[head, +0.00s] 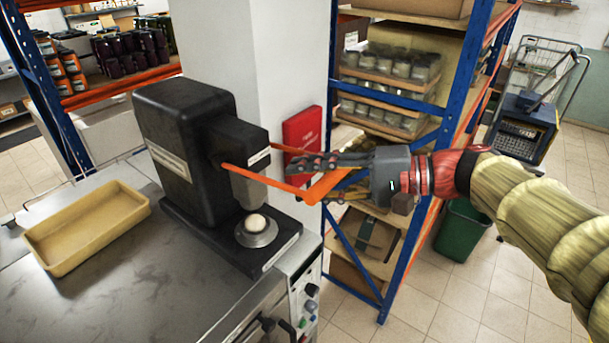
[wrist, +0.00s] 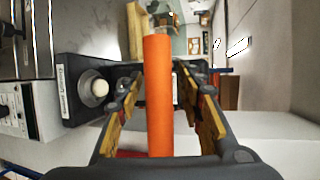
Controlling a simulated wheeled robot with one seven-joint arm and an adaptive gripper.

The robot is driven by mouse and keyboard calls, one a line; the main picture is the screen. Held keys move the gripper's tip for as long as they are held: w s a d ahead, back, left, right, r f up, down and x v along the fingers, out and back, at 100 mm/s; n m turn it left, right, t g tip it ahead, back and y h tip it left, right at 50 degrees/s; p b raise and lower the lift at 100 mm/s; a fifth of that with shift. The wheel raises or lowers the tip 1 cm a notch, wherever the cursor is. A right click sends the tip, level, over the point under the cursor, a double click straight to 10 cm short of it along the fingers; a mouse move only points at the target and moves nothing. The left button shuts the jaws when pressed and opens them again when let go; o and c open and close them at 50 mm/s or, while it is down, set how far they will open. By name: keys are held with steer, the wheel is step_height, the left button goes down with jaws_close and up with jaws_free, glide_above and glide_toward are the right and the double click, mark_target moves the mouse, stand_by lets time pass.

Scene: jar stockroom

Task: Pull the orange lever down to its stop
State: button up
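The orange lever (head: 265,180) is a fork-shaped bar that sticks out from the side of a black press (head: 185,130). Its outer crossbar lies between the fingers of my gripper (head: 308,181). In the wrist view the orange bar (wrist: 159,95) runs through the middle of my open gripper (wrist: 163,88). There is a gap between the bar and the finger on each side. The press's round plate (head: 257,232) holds a small pale round piece (head: 256,223) below the press head. The lever's far arm is partly hidden by my fingers and the press.
The press stands on a metal bench with a yellow tray (head: 88,228) at left. A red box (head: 303,135) is on the white pillar (head: 262,60) behind my gripper. A blue-posted shelf (head: 395,100) with jars stands behind my arm. A green bin (head: 463,230) is on the floor.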

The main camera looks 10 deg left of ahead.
steer(key=shift+a+f, duration=0.15)
steer(key=shift+a, duration=0.2)
steer(key=shift+d, duration=0.1)
steer(key=shift+c, duration=0.4)
steer(key=shift+c, duration=0.7)
jaws_close()
